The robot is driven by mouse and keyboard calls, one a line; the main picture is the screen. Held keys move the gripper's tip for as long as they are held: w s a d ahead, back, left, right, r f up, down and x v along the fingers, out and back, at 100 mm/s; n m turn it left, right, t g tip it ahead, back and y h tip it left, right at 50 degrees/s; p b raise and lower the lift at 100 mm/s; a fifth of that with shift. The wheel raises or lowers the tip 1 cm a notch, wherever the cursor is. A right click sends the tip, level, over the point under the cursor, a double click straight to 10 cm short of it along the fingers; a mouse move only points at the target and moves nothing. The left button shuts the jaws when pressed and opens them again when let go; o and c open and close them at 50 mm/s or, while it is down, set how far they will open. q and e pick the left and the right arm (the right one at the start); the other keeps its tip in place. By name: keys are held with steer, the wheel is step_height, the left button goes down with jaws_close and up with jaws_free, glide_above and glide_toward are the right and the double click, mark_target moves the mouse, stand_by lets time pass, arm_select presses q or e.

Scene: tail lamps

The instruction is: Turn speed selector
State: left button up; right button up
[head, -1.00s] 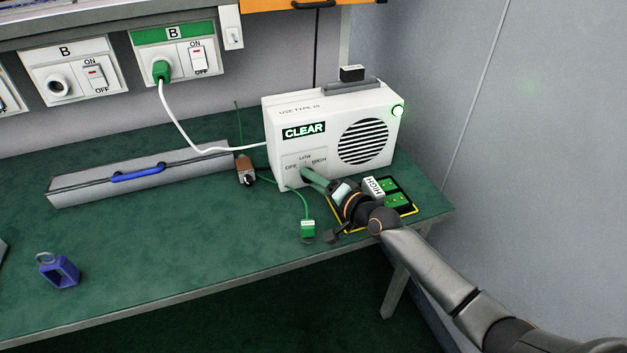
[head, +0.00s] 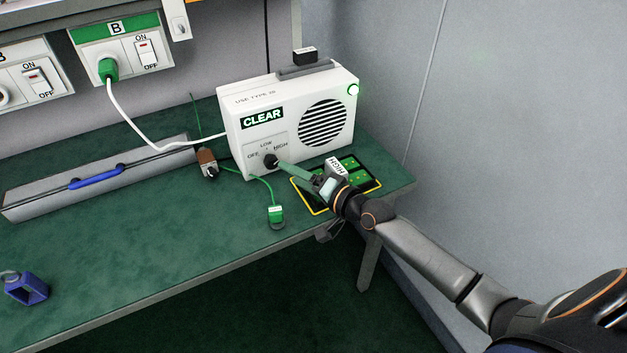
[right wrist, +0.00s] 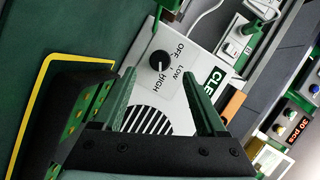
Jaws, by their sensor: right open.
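The speed selector is a round black knob (head: 270,161) on the front of a white box-shaped unit (head: 238,133), with OFF, LOW and HIGH printed around it. In the right wrist view the knob (right wrist: 160,61) has a light pointer mark; I cannot tell for sure which word it points to. My right gripper (head: 280,166) is open in front of the knob, its green fingers pointing at it. In the right wrist view the open fingers (right wrist: 156,80) spread below the knob, with nothing between them. My left gripper is not in view.
A grey case (head: 40,200) is at the left.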

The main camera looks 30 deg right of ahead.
steer(key=v, duration=0.6)
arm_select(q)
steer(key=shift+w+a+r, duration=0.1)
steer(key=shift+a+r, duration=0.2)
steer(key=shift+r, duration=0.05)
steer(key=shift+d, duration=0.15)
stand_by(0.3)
